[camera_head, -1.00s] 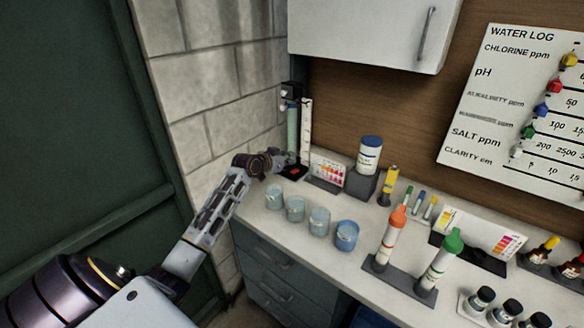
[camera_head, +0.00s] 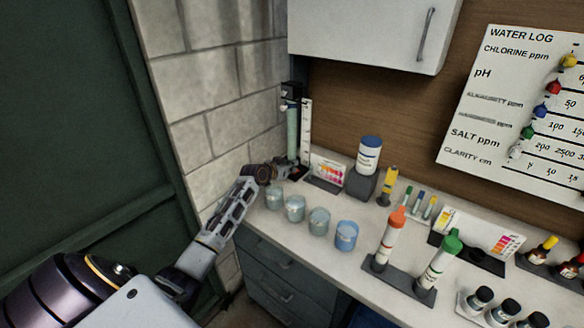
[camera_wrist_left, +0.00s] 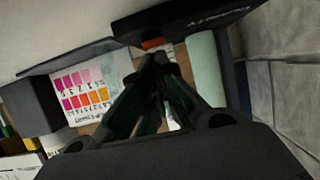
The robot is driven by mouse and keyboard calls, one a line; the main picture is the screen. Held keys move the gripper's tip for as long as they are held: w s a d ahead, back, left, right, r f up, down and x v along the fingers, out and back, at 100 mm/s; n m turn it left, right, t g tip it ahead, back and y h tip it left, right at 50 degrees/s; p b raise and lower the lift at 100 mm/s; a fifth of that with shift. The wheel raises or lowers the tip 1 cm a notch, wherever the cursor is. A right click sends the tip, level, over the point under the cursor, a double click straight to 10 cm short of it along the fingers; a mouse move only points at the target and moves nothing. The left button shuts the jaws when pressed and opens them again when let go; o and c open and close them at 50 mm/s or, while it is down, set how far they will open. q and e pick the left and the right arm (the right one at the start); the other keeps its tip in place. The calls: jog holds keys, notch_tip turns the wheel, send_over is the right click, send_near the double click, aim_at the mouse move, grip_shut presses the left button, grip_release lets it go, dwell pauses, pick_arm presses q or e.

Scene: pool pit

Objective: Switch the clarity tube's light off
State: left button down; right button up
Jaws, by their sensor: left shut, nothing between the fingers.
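The clarity tube (camera_head: 292,128) is a tall, pale green cylinder in the back left corner of the counter, beside a white scale strip (camera_head: 306,128). It also shows in the wrist view (camera_wrist_left: 205,68). Its black base (camera_wrist_left: 200,20) carries lettering and a small orange-red switch (camera_wrist_left: 152,43). My left gripper (camera_head: 288,170) is at the front of the base, its fingers shut and empty. In the wrist view the fingertips (camera_wrist_left: 155,60) are right by the switch; I cannot tell whether they touch it. In the head view my gripper hides the switch. My right gripper is out of view.
A colour chart card (camera_head: 328,171) stands just right of the tube. Several cups (camera_head: 295,208) line the counter's front edge near my left arm. A white jar with a blue lid (camera_head: 369,155) stands farther right. The block wall (camera_head: 230,110) is close on the left.

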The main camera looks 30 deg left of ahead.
pick_arm(q)
jog(key=shift+f, duration=0.15)
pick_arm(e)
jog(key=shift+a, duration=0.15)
pick_arm(q)
jog(key=shift+s+f, duration=0.25)
jog(key=shift+f, duration=0.15)
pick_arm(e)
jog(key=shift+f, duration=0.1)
pick_arm(q)
jog(key=shift+r, duration=0.1)
jog(key=shift+w+r, duration=0.1)
jog(key=shift+w, duration=0.3)
jog(key=shift+w+r, duration=0.25)
jog(key=shift+w, duration=0.05)
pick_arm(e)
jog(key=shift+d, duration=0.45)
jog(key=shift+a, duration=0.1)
